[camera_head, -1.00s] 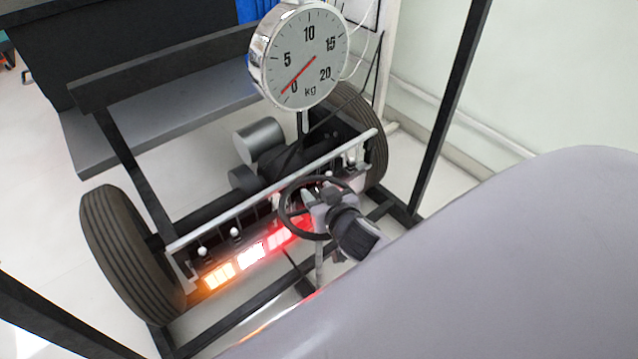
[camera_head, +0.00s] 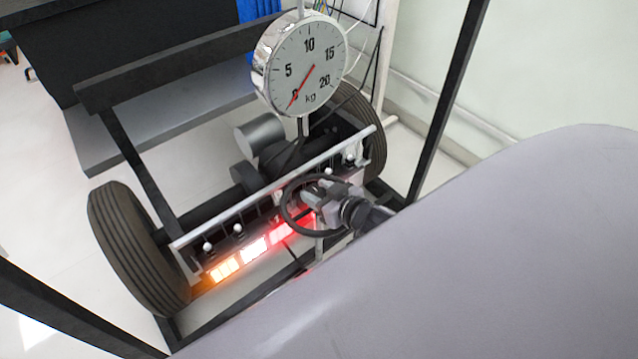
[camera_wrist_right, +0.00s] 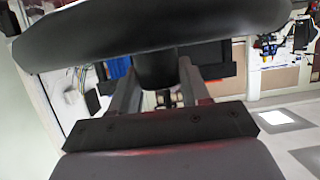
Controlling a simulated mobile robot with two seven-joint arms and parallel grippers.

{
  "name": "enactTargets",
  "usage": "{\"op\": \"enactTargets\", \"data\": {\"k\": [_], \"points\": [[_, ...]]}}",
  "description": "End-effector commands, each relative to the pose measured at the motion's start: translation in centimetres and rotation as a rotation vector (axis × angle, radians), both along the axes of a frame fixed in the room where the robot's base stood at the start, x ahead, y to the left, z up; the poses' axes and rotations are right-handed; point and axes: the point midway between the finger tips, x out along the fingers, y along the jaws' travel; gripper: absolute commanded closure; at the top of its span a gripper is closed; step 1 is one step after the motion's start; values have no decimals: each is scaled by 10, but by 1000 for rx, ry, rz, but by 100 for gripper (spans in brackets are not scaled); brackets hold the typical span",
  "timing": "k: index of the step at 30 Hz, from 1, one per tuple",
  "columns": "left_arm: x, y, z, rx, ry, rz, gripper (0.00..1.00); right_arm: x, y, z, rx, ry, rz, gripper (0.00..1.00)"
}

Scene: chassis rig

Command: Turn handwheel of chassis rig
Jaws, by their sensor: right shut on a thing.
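The handwheel (camera_head: 286,215) is a black ring in front of the chassis rig's light bar in the head view. My right gripper (camera_head: 318,194) reaches it from the right and covers part of its middle and right side. In the right wrist view the thick black rim (camera_wrist_right: 150,32) spans the top. The two grey fingers of my right gripper (camera_wrist_right: 158,82) stand either side of a dark part under the rim and are shut on it. The exact contact is partly hidden. My left gripper is not in view.
A round kg dial (camera_head: 306,66) stands above the rig, its red needle near 0. Tyres (camera_head: 130,250) flank the axle, and lit orange and red lamps (camera_head: 252,250) sit below the rail. Dark frame posts (camera_head: 447,100) rise nearby. My grey body hides the lower right.

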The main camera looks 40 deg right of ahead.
Motion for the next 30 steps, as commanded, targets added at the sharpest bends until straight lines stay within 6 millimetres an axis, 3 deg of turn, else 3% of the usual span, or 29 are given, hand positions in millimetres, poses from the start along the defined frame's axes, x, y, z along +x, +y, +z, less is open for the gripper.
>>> {"op": "enactTargets", "data": {"k": [2, 3, 4, 16, 30], "points": [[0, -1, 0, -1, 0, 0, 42, 2, -1, 2, -2, -5, -1, 100], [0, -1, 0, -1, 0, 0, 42, 2, -1, 2, -2, -5, -1, 41], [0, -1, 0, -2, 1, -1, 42, 2, -1, 2, -2, -5, -1, 32], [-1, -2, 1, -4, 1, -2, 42, -4, 0, 3, 1, -1, -1, 32], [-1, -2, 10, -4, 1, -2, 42, -56, -6, 25, -1, -2, -1, 32]]}}
